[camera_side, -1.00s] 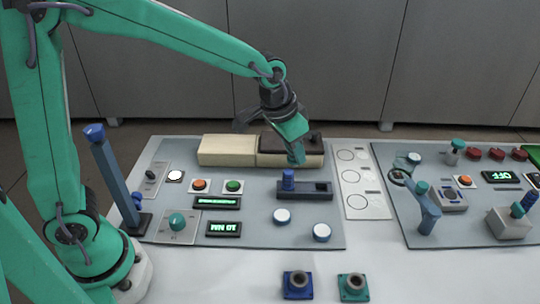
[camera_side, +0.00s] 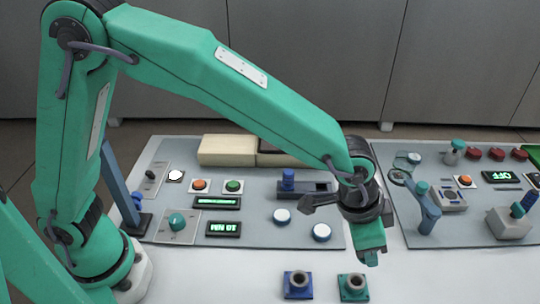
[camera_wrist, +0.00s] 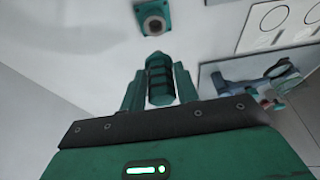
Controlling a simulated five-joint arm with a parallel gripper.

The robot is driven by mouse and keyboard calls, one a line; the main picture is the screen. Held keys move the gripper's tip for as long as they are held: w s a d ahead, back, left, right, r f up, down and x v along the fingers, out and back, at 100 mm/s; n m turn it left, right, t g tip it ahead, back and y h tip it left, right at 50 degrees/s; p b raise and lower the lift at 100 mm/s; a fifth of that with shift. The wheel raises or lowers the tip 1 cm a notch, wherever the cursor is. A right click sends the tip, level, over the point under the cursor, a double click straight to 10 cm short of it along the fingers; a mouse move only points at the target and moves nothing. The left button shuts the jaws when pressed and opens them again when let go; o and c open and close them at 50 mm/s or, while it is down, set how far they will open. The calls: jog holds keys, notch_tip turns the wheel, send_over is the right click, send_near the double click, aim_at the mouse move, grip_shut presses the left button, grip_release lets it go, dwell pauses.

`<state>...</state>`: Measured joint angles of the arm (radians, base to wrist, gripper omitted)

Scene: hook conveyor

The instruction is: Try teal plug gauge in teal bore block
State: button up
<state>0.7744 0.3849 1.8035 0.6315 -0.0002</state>
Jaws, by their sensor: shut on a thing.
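My gripper (camera_side: 369,257) is shut on the teal plug gauge (camera_wrist: 159,78), a ribbed dark teal cylinder with a tapered end that stands between my two fingers in the wrist view. In the side view my fingers point down over the white table and hide most of the gauge. The teal bore block (camera_side: 352,287) sits at the front of the table with a dark round hole, below my fingers in the picture. It also shows in the wrist view (camera_wrist: 152,17), beyond the gauge's tip. Gauge and block are apart.
A blue bore block (camera_side: 298,285) stands left of the teal one. Behind is a grey panel (camera_side: 265,232) with buttons, displays and a blue slider. A second panel (camera_side: 398,240) with a blue lever (camera_side: 427,210) lies right. A cream box (camera_side: 227,150) is at the back.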

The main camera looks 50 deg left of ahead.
aim_at(362, 262)
jog(key=shift+f, duration=0.15)
jog(key=shift+f, duration=2.95)
jog(key=shift+f, duration=1.1)
dwell(2.0)
jog(key=shift+r, duration=0.25)
dwell(0.7)
jog(key=shift+r, duration=0.35)
jog(key=shift+r, duration=0.35)
jog(key=shift+r, duration=0.35)
jog(key=shift+r, duration=0.15)
